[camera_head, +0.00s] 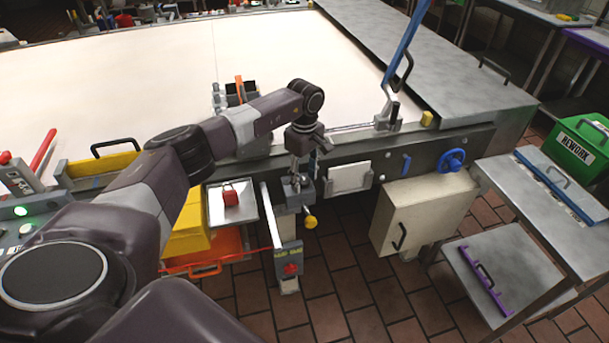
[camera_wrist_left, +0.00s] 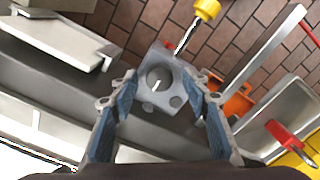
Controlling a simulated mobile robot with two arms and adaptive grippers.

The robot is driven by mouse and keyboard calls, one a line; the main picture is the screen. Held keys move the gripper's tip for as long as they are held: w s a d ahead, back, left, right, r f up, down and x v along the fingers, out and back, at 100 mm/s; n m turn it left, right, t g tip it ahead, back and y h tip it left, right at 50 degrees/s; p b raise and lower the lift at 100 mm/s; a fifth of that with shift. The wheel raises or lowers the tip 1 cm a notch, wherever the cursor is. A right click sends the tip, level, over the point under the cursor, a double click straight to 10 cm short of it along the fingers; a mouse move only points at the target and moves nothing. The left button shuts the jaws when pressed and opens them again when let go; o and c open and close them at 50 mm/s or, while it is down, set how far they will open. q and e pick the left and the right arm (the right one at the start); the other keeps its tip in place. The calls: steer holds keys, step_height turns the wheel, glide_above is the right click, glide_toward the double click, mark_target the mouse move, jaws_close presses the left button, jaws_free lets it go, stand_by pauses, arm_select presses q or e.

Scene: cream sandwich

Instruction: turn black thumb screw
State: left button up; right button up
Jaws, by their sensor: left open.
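My left gripper (camera_head: 298,165) hangs at the table's front edge, above a grey clamp block (camera_head: 297,185). In the left wrist view, the left gripper (camera_wrist_left: 160,88) has its two blue-grey fingers spread wide and nothing between the pads. The grey block (camera_wrist_left: 170,95) lies beyond and between the fingertips, with a round hole in its face. A rod with a yellow knob (camera_wrist_left: 207,9) sticks out from the block; the yellow knob (camera_head: 310,222) also shows in the head view. I cannot make out a black thumb screw for certain in either view. My right gripper is not in view.
A post with a red button (camera_head: 290,269) stands below. A cream cabinet (camera_head: 425,212) and blue handwheel (camera_head: 452,160) are to the right. The white tabletop (camera_head: 180,85) is largely clear.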

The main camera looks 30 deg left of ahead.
arm_select(q)
steer(key=c, duration=1.2)
steer(key=shift+o, duration=0.2)
